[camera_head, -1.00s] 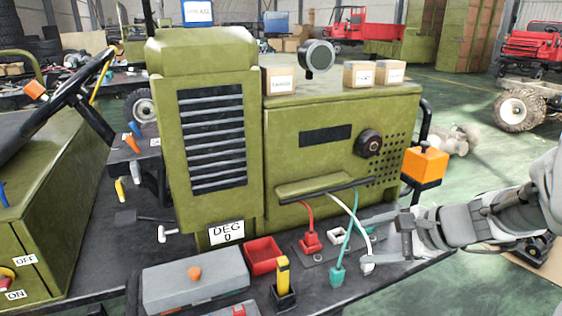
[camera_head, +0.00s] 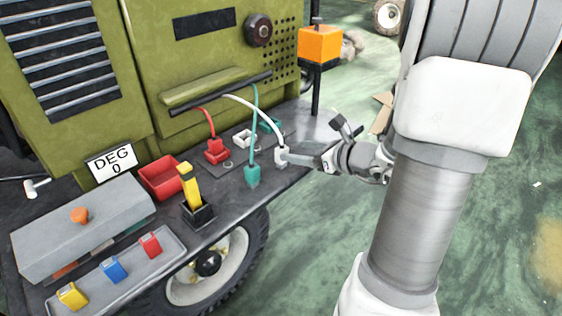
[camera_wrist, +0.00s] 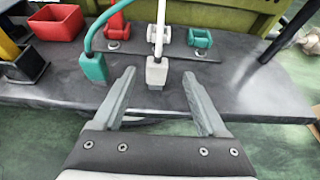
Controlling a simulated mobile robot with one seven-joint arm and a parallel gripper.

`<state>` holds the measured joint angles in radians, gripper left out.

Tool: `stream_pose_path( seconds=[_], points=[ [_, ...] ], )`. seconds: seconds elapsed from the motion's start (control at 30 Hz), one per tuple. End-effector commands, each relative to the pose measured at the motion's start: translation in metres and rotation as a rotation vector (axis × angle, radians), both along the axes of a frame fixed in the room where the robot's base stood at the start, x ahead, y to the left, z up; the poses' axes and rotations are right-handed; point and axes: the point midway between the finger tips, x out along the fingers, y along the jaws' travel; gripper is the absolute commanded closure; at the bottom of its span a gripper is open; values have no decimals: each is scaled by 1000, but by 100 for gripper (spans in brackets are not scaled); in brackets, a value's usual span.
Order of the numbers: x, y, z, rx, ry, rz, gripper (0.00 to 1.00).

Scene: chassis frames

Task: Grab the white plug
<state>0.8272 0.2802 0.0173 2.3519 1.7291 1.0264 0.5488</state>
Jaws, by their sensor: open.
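The white plug (camera_head: 281,156), with a white cable rising from its top, stands on the dark deck near its front edge. In the wrist view the white plug (camera_wrist: 157,72) lies between the lines of my two fingers, about level with the fingertips. My gripper (camera_wrist: 158,76) is open and empty, with one finger on each side of the plug. In the head view my gripper (camera_head: 312,141) comes in from the right, close to the plug. Whether a finger touches it I cannot tell.
The teal plug (camera_head: 252,175) with its cable stands just left of the white plug. Behind are a red plug (camera_head: 215,150), a white socket (camera_head: 242,138) and a teal socket (camera_wrist: 201,38). A red bin (camera_head: 162,178) and yellow lever (camera_head: 190,187) are further left.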

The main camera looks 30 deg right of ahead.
Motion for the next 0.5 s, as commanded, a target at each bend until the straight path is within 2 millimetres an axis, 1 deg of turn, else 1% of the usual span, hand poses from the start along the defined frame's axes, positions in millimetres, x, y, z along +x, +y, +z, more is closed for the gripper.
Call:
stream_pose_path(
  seconds=[0.03, 0.1, 0.2, 0.37, 0.5],
  points=[
    [9, 4, -8, 2, 0, 4, 25],
    [19, 8, -11, 0, 0, 3, 25],
    [29, 11, -15, 0, 1, 2, 25],
    [36, 14, -16, -1, 0, 1, 25],
    [45, 19, -23, -1, 0, 4, 25]
  ],
)
